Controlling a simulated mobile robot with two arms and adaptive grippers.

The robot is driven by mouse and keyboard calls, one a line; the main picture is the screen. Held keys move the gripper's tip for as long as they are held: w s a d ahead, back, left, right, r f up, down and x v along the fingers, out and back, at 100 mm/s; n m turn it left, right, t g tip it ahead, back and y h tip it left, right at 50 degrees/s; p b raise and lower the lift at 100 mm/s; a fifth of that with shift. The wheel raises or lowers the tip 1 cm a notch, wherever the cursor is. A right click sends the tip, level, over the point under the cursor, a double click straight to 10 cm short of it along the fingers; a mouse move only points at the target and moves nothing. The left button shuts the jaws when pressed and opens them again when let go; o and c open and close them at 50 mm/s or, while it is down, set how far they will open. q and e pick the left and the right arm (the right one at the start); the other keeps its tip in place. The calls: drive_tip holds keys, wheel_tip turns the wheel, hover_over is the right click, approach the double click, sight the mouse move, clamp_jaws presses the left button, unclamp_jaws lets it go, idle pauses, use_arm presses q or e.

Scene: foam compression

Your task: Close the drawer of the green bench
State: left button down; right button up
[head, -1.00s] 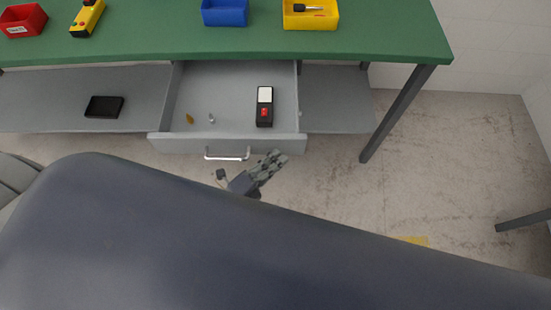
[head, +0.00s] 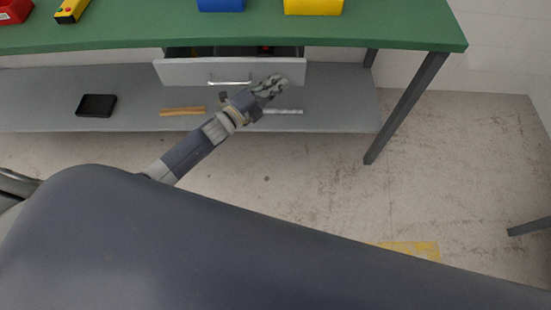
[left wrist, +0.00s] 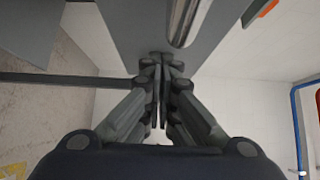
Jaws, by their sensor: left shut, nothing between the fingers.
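The green bench (head: 380,28) runs across the top of the head view. The silver handle (head: 230,82) is on the drawer front and also shows in the left wrist view (left wrist: 187,22). My left gripper (head: 276,83) is shut and empty. Its fingertips are at the right part of the drawer front, right of the handle, and in the left wrist view they seem to touch the front. The drawer's contents are mostly hidden. My right gripper is not seen.
A lower shelf (head: 340,95) under the bench holds a black tray (head: 97,105) and an orange-brown strip (head: 182,111). Red (head: 14,12), blue (head: 221,4) and yellow (head: 314,6) bins stand on the bench top. A bench leg (head: 405,108) is at right. Floor there is clear.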

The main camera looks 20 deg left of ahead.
sight(276, 67)
use_arm(q)
drive_tip(key=w+b, duration=0.1)
drive_tip(key=w+a, duration=0.1)
drive_tip(key=w, duration=0.1)
drive_tip(key=w+b, duration=0.1)
drive_tip(key=w, duration=0.1)
drive_tip(key=shift+w+a+f+b, duration=0.2)
drive_tip(key=shift+a+b, duration=0.1)
drive_tip(key=shift+b, duration=0.05)
drive_tip(key=shift+w+a+r, duration=0.1)
drive_tip(key=shift+w, duration=0.35)
drive_tip(key=shift+r, duration=0.15)
drive_tip(key=shift+a+r, duration=0.1)
